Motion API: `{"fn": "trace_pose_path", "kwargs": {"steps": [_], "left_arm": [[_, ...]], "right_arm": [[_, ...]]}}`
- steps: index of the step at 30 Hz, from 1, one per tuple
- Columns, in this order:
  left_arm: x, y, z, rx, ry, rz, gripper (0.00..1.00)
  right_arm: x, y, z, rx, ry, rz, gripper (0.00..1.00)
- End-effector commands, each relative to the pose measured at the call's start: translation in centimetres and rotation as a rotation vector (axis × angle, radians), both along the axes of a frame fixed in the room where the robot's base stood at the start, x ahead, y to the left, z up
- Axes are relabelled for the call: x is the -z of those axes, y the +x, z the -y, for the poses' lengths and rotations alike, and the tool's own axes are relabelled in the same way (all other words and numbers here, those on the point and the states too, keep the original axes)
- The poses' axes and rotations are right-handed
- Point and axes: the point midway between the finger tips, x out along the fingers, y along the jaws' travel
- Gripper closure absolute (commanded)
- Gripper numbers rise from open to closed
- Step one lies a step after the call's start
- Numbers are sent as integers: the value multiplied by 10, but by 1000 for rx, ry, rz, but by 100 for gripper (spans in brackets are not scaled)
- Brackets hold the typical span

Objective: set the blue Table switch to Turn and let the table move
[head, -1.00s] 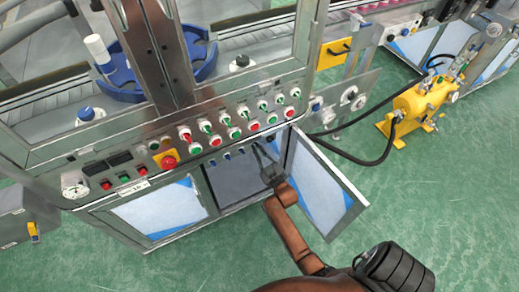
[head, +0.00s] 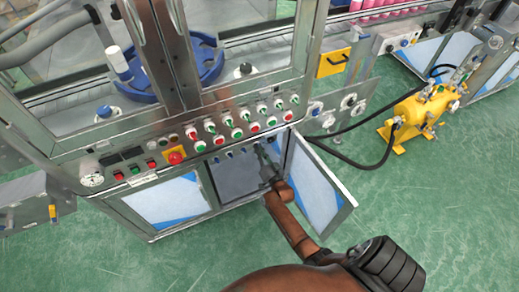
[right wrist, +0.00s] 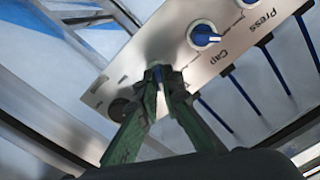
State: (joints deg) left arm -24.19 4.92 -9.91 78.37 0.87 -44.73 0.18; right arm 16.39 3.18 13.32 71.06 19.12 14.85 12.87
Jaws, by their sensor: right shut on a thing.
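My right gripper (right wrist: 168,82) is shut on a small blue switch knob (right wrist: 157,71) on a grey panel (right wrist: 150,52) in the right wrist view. The fingers cover most of this knob, and its label and pointer direction cannot be read. A second blue knob (right wrist: 203,36) beside it is free, near the words Cap and Press. In the head view my right gripper (head: 261,153) reaches into the open cabinet, at the row of small blue switches (head: 229,154). A blue star-shaped table (head: 208,62) shows behind the machine's glass. My left gripper is not in view.
The open cabinet door (head: 318,187) stands close to the right of my arm. Red and green buttons and a red emergency stop (head: 175,157) line the panel above. A dark round knob (right wrist: 120,108) sits near the fingers. A yellow pump (head: 420,112) stands at right.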

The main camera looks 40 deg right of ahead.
Motion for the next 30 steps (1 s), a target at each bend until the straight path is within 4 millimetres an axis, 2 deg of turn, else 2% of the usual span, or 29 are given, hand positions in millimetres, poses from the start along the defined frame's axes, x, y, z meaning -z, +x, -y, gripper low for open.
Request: {"fn": "trace_pose_path", "kwargs": {"steps": [12,30], "left_arm": [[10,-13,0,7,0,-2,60],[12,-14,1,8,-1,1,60]], "right_arm": [[1,0,0,-2,228,52,100],[2,0,0,0,280,65,100]]}}
